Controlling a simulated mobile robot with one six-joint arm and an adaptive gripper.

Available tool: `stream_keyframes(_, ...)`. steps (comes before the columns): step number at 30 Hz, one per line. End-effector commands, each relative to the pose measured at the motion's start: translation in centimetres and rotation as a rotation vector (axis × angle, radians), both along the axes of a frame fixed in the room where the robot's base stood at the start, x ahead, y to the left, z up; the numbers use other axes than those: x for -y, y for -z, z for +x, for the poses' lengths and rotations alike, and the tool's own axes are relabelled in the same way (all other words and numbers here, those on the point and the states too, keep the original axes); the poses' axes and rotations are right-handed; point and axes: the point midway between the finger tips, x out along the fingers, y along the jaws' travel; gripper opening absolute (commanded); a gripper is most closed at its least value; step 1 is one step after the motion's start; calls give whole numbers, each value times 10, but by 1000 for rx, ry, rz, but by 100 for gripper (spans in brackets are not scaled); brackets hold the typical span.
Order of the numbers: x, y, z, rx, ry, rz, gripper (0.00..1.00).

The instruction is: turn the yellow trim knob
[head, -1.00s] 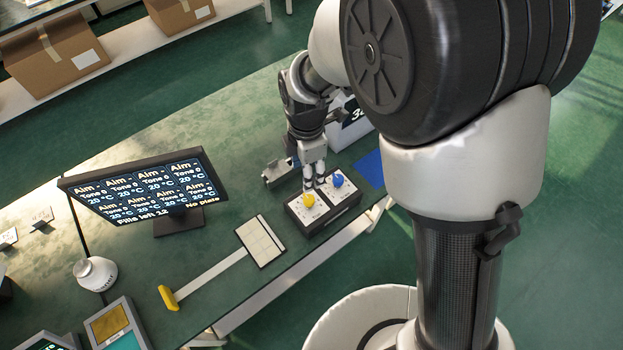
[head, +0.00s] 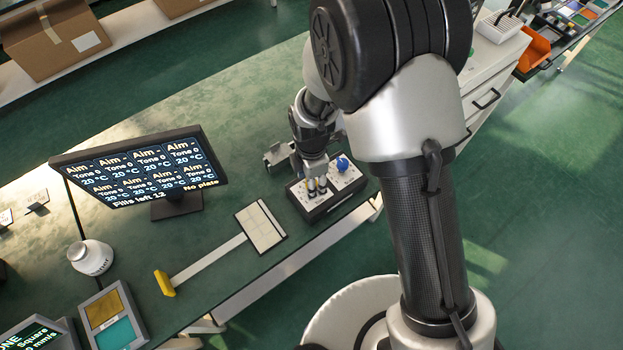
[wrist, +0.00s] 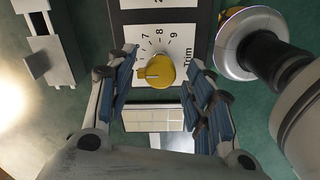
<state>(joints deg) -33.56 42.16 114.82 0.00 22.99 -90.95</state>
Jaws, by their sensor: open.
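The yellow trim knob (wrist: 157,72) sits on a white dial plate marked with numbers and "Trim" in the wrist view. Its dark pointer mark faces left, towards the numbers' lower end. My gripper (wrist: 163,74) is open, with one blue-padded finger on each side of the knob; I see a gap on both sides and cannot tell its exact height over the plate. In the head view my gripper (head: 316,185) is down at the dark control box (head: 322,209), and its fingers mostly hide the yellow knob.
A blue knob (head: 342,163) stands on the same box, close behind and right of my gripper. A grey bracket (head: 277,155) is at the back left. A tile board (head: 261,227) lies left of the box, and a monitor (head: 140,175) stands further left.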

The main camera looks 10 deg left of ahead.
Motion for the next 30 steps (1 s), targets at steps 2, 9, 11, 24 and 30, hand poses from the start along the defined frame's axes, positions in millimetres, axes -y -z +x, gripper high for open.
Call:
stream_keyframes(2,0,0,0,0,0,0,48)
stream_keyframes(9,0,0,0,0,0,0,34)
stream_keyframes(11,0,0,0,-1,0,-1,30)
stream_keyframes(24,2,1,-3,-8,5,-6,10)
stream_keyframes(30,3,1,-4,-11,63,-7,10)
